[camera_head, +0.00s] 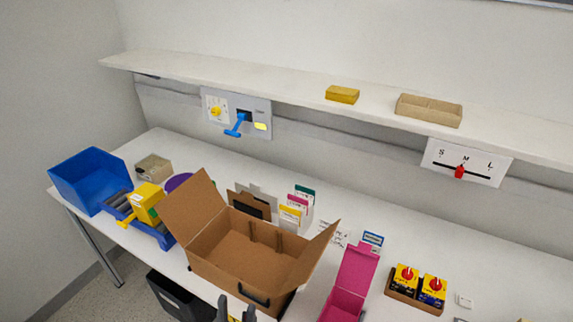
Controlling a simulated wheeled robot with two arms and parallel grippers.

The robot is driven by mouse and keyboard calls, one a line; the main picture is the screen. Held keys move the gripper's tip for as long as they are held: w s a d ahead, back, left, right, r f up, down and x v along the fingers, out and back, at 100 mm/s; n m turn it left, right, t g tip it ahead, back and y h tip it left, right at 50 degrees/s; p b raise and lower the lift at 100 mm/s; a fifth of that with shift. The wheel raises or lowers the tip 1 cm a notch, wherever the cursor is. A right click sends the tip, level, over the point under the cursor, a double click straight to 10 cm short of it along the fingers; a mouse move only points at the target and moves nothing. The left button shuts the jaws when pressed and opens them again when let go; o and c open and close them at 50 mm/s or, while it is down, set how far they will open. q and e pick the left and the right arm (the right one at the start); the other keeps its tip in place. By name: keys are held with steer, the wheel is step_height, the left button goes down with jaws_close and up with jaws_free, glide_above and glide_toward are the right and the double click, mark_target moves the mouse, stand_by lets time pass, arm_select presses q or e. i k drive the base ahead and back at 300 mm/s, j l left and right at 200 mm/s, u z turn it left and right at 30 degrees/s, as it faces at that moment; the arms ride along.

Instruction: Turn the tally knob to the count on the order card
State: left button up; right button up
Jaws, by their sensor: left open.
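A small yellow knob (215,111) sits on a white dial plate at the left end of a wall panel under the shelf. Its markings are too small to read. My left gripper (236,313) is at the bottom edge, open and empty, in front of the cardboard box and far from the wall panel.
An open cardboard box (246,246) fills the middle of the table. A pink box (350,284) stands to its right. A blue bin (90,181) is at the far left. A blue lever (238,125) juts out beside the yellow knob. A shelf (290,88) overhangs the panel.

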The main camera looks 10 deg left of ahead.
mark_target(216, 111)
steer(key=j+u, duration=0.1)
steer(key=u, duration=0.75)
steer(key=i+j+u, duration=0.1)
steer(key=u, duration=0.75)
steer(key=i+u, duration=0.1)
steer(key=u, duration=0.75)
steer(key=i+z, duration=0.1)
steer(key=z, duration=0.3)
steer(key=i+z, duration=0.1)
steer(key=z, duration=0.65)
steer(key=i+j, duration=0.05)
steer(key=j, duration=0.05)
